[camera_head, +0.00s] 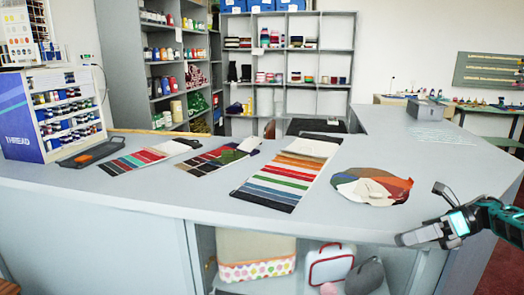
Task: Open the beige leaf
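A round fan of colour swatches (397,188) lies on the counter at right of centre. A cream-beige leaf (366,191) lies over its front left part. Pale leaves also lie at the far ends of the long striped swatch set (285,178) and of two smaller sets to its left; I cannot tell which one is the beige leaf meant. My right gripper (415,237) is at the counter's front right edge, in front of and right of the fan, apart from it. Its fingers point left, and their gap does not show clearly. My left gripper is out of view.
A thread rack (52,113) and a dark tray (90,153) stand at the counter's left end. Bags and a box (256,256) sit on a shelf under the counter. The counter top (330,222) is clear around the fan.

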